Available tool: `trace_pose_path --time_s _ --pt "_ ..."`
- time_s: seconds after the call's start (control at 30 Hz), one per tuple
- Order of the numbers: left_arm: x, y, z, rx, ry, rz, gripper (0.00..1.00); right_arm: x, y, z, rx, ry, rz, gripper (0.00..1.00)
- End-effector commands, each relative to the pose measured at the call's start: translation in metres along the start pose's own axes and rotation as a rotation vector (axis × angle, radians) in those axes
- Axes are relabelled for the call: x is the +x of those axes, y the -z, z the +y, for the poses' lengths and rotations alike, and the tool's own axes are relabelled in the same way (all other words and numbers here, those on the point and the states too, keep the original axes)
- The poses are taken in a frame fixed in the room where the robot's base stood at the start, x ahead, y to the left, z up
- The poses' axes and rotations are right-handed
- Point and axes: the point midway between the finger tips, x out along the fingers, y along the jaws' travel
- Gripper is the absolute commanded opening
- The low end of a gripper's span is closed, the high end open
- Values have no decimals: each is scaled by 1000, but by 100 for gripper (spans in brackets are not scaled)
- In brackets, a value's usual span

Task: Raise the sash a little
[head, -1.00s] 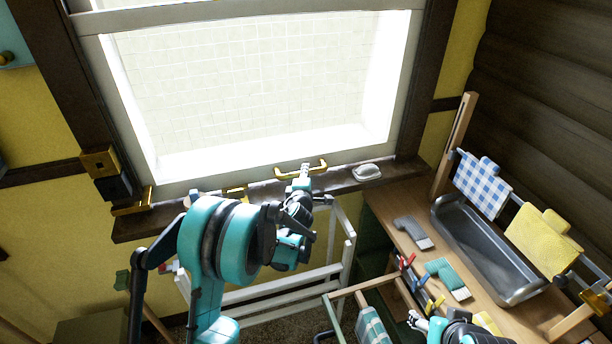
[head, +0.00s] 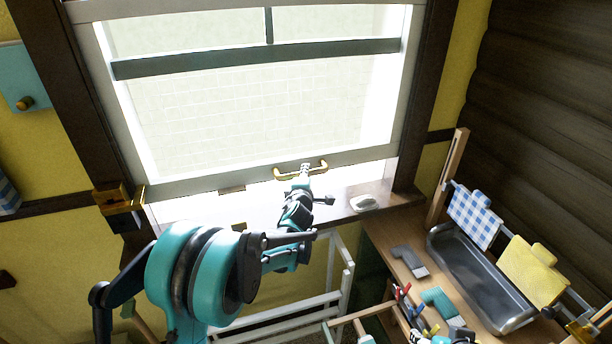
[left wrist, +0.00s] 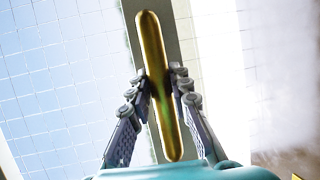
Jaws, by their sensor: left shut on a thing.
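The window sash (head: 205,184) is a white frame with glass, and its bottom rail stands above the sill with a bright gap under it. A brass handle (head: 285,174) is fixed to the bottom rail. My left gripper (head: 305,170) is at the middle of this handle. In the left wrist view the brass handle (left wrist: 152,60) runs lengthwise between the two fingers of my left gripper (left wrist: 160,88), which are closed on it. My right gripper (head: 420,338) shows only in part at the bottom edge of the head view, and its fingers are unclear.
A white soap-like object (head: 363,203) lies on the sill's right end. A wooden bench (head: 385,230) at the right holds a dark metal trough (head: 480,275). A blue checked cloth (head: 474,215) and a yellow cloth (head: 532,270) hang over it. A white rack (head: 340,270) stands below the window.

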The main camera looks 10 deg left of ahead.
Motion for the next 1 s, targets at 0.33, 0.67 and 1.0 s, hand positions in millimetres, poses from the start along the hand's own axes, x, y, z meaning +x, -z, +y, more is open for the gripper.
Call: trace_pose_path --time_s 0.33,0.67,1.0 --pt "0 0 0 0 0 -1 41 0 0 0 0 0 0 63" --pt "-21 -1 0 0 1 -1 41 0 0 0 0 0 0 63" --pt "-93 -1 -1 0 0 -2 41 0 0 0 0 0 0 63"
